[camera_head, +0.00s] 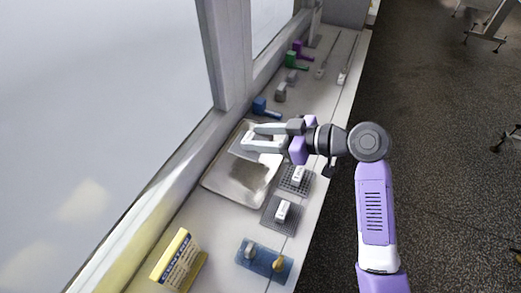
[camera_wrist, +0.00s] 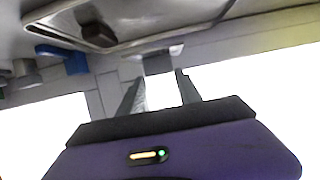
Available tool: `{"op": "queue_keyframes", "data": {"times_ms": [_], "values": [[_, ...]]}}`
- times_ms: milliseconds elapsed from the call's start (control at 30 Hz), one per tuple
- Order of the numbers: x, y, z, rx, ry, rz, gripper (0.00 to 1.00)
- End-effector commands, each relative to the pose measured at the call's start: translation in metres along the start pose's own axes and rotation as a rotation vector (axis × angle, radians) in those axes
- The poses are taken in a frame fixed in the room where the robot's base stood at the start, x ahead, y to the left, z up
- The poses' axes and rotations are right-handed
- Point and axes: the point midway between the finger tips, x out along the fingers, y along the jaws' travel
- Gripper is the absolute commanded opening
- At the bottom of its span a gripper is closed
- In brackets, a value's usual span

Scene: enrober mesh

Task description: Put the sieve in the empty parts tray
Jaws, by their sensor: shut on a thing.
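My gripper (camera_head: 262,140) is over the far part of a shallow grey metal tray (camera_head: 212,187) on the bench. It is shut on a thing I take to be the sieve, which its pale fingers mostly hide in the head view. In the wrist view, a small grey block (camera_wrist: 157,62) shows by the fingertips; I cannot tell if it is part of the held thing. The tray also shows at the top of the wrist view. A dark patch lies on its floor; I cannot tell if it is shadow or an object.
Two dark mesh squares with white blocks, one nearer (camera_head: 269,216), lie right of the tray. A blue holder (camera_head: 250,265) and a yellow box (camera_head: 172,258) stand in front. A blue piece (camera_head: 264,108) and several other parts lie behind. A wall and post border the left.

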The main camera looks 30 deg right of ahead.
Motion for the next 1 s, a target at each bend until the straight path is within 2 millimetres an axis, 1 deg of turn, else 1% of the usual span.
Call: {"op": "queue_keyframes", "data": {"times_ms": [33, 167, 333, 433, 500, 767, 867, 900, 967, 1000], "values": [[0.002, 0.0, 0.005, 0.001, 0.0, 0.0, 0.0], [0.005, 0.0, 0.012, 0.001, 0.0, 0.0, 0.0], [0.014, 0.0, 0.035, 0.003, -0.001, -0.001, 0.0], [0.018, 0.0, 0.044, 0.002, 0.001, -0.001, 0.0], [0.02, 0.0, 0.048, 0.0, 0.001, -0.001, 0.0], [0.02, 0.0, 0.048, -0.001, 0.001, 0.0, 0.0], [0.021, 0.0, 0.051, -0.001, 0.001, 0.0, 0.0], [0.021, 0.0, 0.05, -0.001, 0.001, 0.0, 0.47], [0.021, 0.0, 0.05, -0.001, 0.0, 0.0, 0.59], [0.021, 0.0, 0.05, -0.001, 0.0, 0.0, 0.63]]}}
